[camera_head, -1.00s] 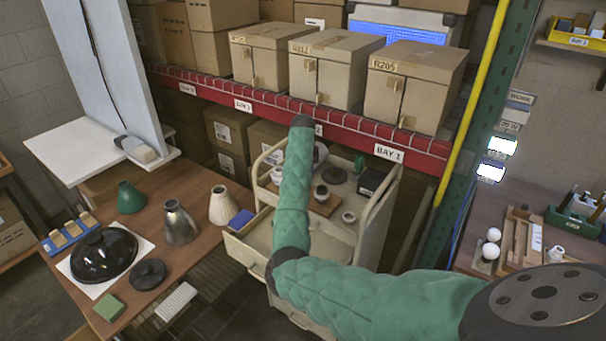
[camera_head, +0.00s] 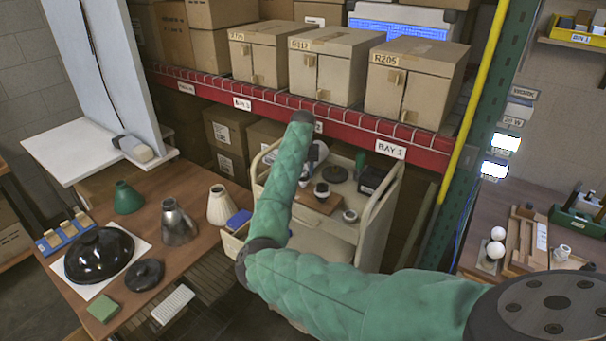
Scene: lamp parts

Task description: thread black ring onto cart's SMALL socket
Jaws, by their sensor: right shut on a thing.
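The beige cart (camera_head: 378,225) stands in the middle, below the shelf. On its top are a pale cup-like socket with a dark opening (camera_head: 322,190) on a brown board and a smaller pale socket (camera_head: 349,216) to its right. My green right arm crosses in front of the cart and hides its left part. I cannot make out the black ring for certain. My left gripper is out of view.
A dark disc (camera_head: 336,174), a green bottle (camera_head: 361,160) and a black box (camera_head: 371,179) stand at the cart's back. The red shelf beam (camera_head: 345,130) runs behind it. The wooden table (camera_head: 155,220) at left holds lamp shades and a black dome (camera_head: 99,254).

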